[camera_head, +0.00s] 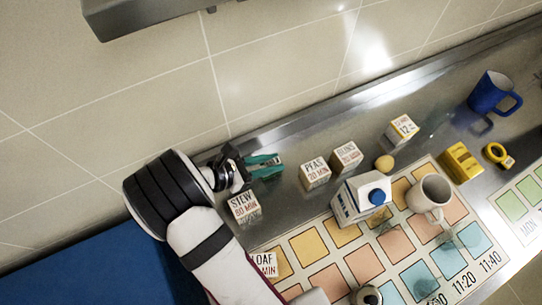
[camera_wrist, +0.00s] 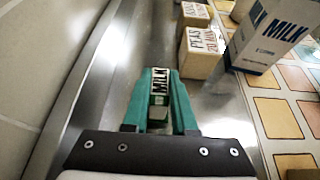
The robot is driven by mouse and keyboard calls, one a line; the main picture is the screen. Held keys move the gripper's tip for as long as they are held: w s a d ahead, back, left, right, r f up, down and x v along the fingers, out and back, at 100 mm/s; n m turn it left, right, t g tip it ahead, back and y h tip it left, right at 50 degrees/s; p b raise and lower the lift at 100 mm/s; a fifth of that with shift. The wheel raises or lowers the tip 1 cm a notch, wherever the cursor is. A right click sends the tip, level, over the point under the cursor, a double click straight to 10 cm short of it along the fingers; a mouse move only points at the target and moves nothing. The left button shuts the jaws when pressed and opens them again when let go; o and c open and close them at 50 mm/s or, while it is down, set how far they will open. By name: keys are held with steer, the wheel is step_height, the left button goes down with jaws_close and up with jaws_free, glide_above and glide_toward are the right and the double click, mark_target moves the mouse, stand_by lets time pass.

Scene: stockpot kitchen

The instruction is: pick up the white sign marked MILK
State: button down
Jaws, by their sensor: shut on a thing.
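The white sign marked MILK (camera_wrist: 160,84) sits between the teal fingers of my gripper (camera_wrist: 162,76) in the wrist view. Black letters run along its face, and a pale part shows below it between the fingers. My gripper is shut on it. In the head view my gripper (camera_head: 266,164) is over the steel counter near the back wall, left of the PEAS block (camera_head: 315,173). The sign cannot be made out there. I cannot tell whether it touches the counter.
The BEANS block (camera_head: 346,157), STEW block (camera_head: 244,205), egg (camera_head: 384,162), white mug (camera_head: 428,196) and blue mug (camera_head: 489,93) stand around.

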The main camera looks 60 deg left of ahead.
mark_target(276, 159)
steer(key=r, duration=0.2)
steer(key=d+r, duration=0.1)
steer(key=shift+w+r, duration=0.2)
steer(key=shift+w, duration=0.2)
steer(key=w+d+r, duration=0.4)
steer(key=w+d, duration=0.1)
steer(key=w+d+r, duration=0.2)
steer(key=shift+w+d, duration=0.15)
steer(key=shift+d, duration=0.15)
